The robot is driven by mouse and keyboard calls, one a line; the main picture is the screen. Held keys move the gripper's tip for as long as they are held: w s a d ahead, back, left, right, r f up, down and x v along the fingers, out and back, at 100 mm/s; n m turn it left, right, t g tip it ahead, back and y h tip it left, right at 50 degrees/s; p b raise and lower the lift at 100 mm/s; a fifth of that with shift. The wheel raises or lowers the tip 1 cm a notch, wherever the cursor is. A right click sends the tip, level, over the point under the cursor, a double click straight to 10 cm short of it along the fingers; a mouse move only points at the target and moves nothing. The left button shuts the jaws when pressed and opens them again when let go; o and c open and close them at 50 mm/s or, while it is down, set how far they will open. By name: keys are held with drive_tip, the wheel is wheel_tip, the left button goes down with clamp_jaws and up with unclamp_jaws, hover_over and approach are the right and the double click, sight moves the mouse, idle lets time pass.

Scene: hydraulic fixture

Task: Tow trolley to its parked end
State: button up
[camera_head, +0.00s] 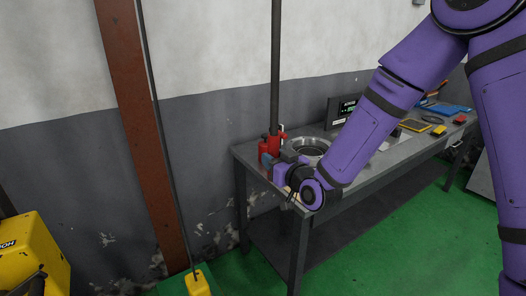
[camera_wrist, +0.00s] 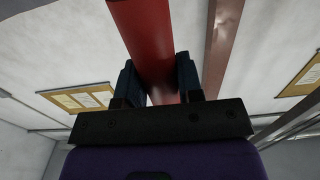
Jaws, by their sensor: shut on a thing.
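My gripper (camera_head: 270,152) is at the near left end of the workbench, beside a red upright piece (camera_head: 273,143) at the foot of a dark vertical pole (camera_head: 276,60). In the wrist view, my gripper (camera_wrist: 160,84) has its two dark fingers closed on either side of a red bar (camera_wrist: 148,38) that runs up out of the frame. In the head view the wrist hides part of the grip. No trolley is clearly recognisable in either view; the top of the pole is out of frame.
The grey workbench (camera_head: 262,170) holds a metal ring (camera_head: 310,146), a dark display box (camera_head: 340,108) and several tools. A rust-brown column (camera_head: 140,110) stands at the wall. A yellow block (camera_head: 198,284) hangs on a thin line. Yellow equipment (camera_head: 30,255) is at lower left. Green floor is open in front.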

drive_tip(key=shift+v, duration=1.35)
drive_tip(key=o, duration=1)
drive_tip(key=shift+o, duration=0.2)
